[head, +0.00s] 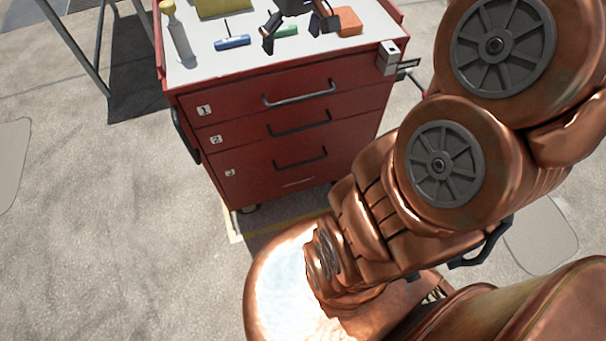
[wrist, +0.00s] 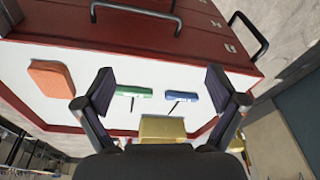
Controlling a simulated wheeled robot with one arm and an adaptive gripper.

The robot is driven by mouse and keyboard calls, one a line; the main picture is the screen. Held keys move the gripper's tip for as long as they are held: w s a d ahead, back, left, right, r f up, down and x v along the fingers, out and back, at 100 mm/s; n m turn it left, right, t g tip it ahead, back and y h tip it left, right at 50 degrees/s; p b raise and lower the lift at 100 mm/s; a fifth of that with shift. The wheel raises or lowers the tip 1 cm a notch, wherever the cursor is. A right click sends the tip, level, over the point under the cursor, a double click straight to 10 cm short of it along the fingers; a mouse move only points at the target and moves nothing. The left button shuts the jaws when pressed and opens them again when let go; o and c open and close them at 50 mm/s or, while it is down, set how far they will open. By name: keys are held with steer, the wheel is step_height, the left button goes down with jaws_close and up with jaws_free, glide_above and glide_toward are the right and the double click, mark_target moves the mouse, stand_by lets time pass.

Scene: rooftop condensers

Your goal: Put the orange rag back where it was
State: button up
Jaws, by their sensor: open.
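The orange rag (head: 348,21) lies folded flat on the white top of the red tool cart, near its right side. In the wrist view the rag (wrist: 52,79) is at the left, outside my left-hand finger. My gripper (head: 299,33) is open and empty above the cart top, just left of the rag in the head view. In the wrist view my gripper (wrist: 159,80) has its two fingers wide apart, with a green-handled tool (wrist: 133,91) and a blue-handled tool (wrist: 183,97) showing between them.
The red cart (head: 285,135) has numbered drawers, all shut, with protruding handles. A small grey box (head: 389,57) is fixed at the front right corner.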

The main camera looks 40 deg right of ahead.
steer(key=s+a+f+g, duration=0.1)
steer(key=s+a+f, duration=0.2)
steer(key=s, duration=0.4)
steer(key=s+a+f+g, duration=0.2)
steer(key=s+a+f, duration=0.1)
steer(key=s+a, duration=0.3)
steer(key=s+a+f+g, duration=0.1)
steer(key=s+a+f, duration=0.2)
steer(key=s+a, duration=0.2)
steer(key=s, duration=0.3)
steer(key=shift+s+a+f+n+g, duration=0.2)
steer(key=shift+s+n+g, duration=0.1)
steer(key=shift+s+n, duration=0.1)
step_height(320, 180, up, 12)
steer(key=p, duration=1.1)
steer(key=shift+w+f, duration=0.15)
steer(key=shift+w, duration=0.1)
